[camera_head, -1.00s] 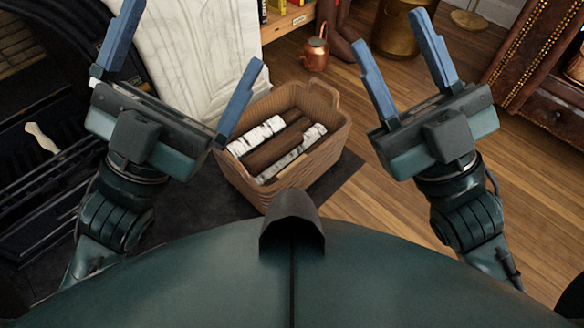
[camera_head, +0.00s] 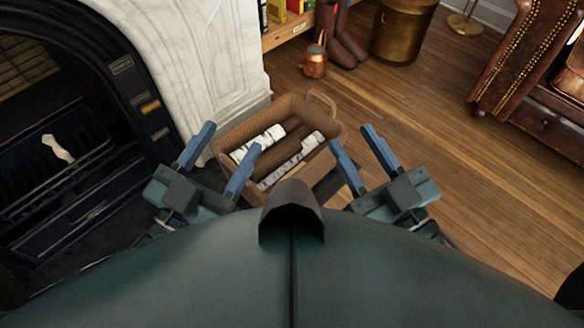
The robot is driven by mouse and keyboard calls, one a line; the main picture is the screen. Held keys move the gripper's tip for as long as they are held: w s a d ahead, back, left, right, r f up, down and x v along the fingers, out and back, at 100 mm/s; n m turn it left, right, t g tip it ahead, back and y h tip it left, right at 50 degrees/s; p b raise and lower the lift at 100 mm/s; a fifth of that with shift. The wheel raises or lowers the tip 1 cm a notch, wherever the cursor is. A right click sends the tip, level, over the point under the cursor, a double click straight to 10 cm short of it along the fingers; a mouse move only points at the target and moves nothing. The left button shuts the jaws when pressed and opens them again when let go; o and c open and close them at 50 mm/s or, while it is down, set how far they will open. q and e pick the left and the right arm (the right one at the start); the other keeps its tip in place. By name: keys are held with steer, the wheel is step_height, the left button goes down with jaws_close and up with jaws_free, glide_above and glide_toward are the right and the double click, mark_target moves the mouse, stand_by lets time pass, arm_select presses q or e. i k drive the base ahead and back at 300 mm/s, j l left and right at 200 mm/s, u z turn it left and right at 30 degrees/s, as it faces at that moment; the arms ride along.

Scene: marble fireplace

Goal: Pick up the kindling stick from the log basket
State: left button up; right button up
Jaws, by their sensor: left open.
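The wicker log basket (camera_head: 268,113) stands on the floor ahead of me, beside the white marble surround. It holds white-barked birch logs and a dark brown piece of wood (camera_head: 288,147) lying between them. I cannot tell which piece is the kindling stick; part of the basket's near side is hidden by my body. My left gripper (camera_head: 231,140) is open and empty, its blue fingers over the basket's left side. My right gripper (camera_head: 351,137) is open and empty, its fingers apart near the basket's right edge. Neither visibly grips any wood.
The black fireplace (camera_head: 75,100) is at the left, with a pale object (camera_head: 57,148) in its grate. A copper kettle (camera_head: 315,60) and a brass bucket (camera_head: 402,30) stand behind. A brown leather chair (camera_head: 525,75) is at the right. Wooden floor at right is clear.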

mark_target(298, 167)
steer(key=i+l+u, duration=0.2)
steer(key=l, duration=0.2)
steer(key=i+l+u, duration=0.2)
steer(key=l, duration=0.25)
steer(key=l+u, duration=0.2)
steer(key=l, duration=0.25)
steer(key=i+l+u, duration=0.15)
steer(key=l, duration=0.3)
steer(key=i+l+u, duration=0.3)
steer(key=i+l, duration=0.25)
steer(key=l, duration=0.15)
